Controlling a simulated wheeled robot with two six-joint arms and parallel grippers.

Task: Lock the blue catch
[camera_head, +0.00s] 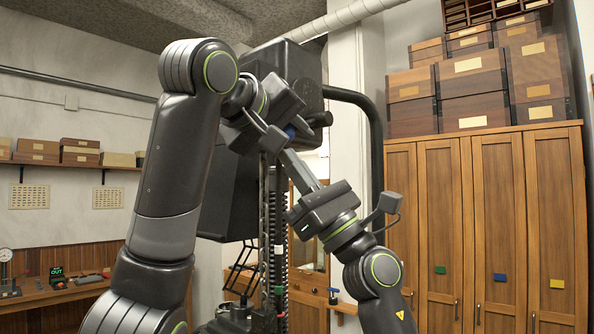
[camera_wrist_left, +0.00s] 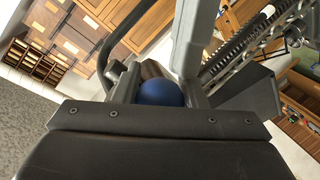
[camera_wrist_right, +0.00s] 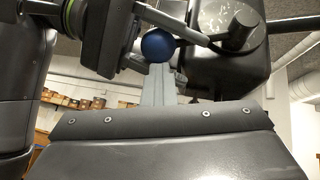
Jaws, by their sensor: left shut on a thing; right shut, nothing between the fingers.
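The blue catch shows as a round blue ball (camera_wrist_left: 160,93) held between the fingers of my left gripper (camera_wrist_left: 162,84). In the head view only a bit of the blue ball (camera_head: 290,132) shows, the rest hidden by my left gripper (camera_head: 280,137). In the right wrist view the ball (camera_wrist_right: 158,45) appears at the tips of my right gripper (camera_wrist_right: 161,72). My right gripper (camera_head: 286,156) is shut and empty, its fingers pointing up-left at the ball; I cannot tell if they touch it. How the catch is seated is hidden.
A large black machine (camera_head: 228,195) stands behind my arms, with a black curved pipe (camera_head: 375,140) on its right. Wooden cabinets (camera_head: 460,220) with coloured tags stand at the right. A bench (camera_head: 60,295) is at the lower left. My two arms are close together around the ball.

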